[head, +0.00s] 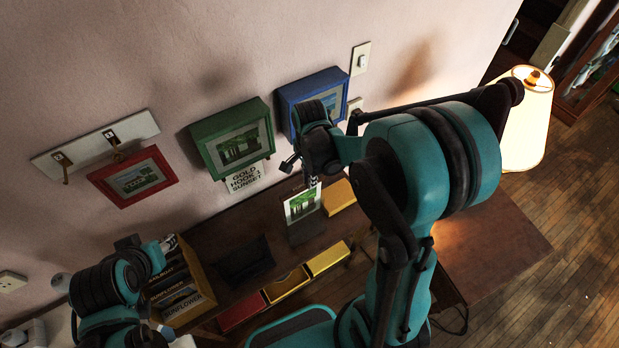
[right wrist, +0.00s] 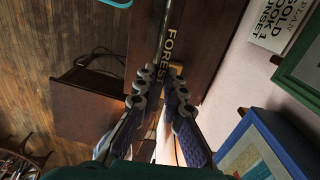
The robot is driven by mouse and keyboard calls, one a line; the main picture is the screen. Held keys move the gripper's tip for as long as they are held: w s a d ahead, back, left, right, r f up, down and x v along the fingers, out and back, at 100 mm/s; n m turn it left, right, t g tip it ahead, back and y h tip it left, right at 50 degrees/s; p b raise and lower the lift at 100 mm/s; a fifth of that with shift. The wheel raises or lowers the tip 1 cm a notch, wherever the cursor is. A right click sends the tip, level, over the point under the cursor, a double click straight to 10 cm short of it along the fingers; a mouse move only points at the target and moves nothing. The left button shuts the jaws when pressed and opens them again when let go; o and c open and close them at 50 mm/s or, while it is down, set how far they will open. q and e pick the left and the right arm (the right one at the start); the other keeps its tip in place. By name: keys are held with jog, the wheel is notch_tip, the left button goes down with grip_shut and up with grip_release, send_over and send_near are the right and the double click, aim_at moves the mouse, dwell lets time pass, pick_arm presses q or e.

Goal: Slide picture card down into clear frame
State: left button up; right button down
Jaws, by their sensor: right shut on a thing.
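The picture card (head: 303,203), with a green tree scene, is upright over the wooden cabinet top in the head view. My right gripper (head: 313,180) is above it, shut on its upper part. In the right wrist view its fingers (right wrist: 159,84) close on the card's thin edge, marked FOREST (right wrist: 170,46). A dark upright piece (head: 305,232) shows directly below the picture; I cannot tell whether it is the card's lower part or the clear frame. The clear frame is not made out for certain.
Red (head: 139,177), green (head: 202,133) and blue (head: 289,95) frames hang on the wall behind. A box of labelled cards (head: 197,304) stands left on the cabinet (head: 497,245). A lit lamp (head: 524,125) stands right.

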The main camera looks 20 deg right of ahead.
aim_at(309, 197)
jog(key=shift+f+b, duration=4.5)
jog(key=shift+f, duration=0.6)
jog(key=c, duration=1.6)
grip_release()
jog(key=shift+o, duration=0.2)
notch_tip(309, 197, up, 12)
jog(key=shift+r, duration=0.1)
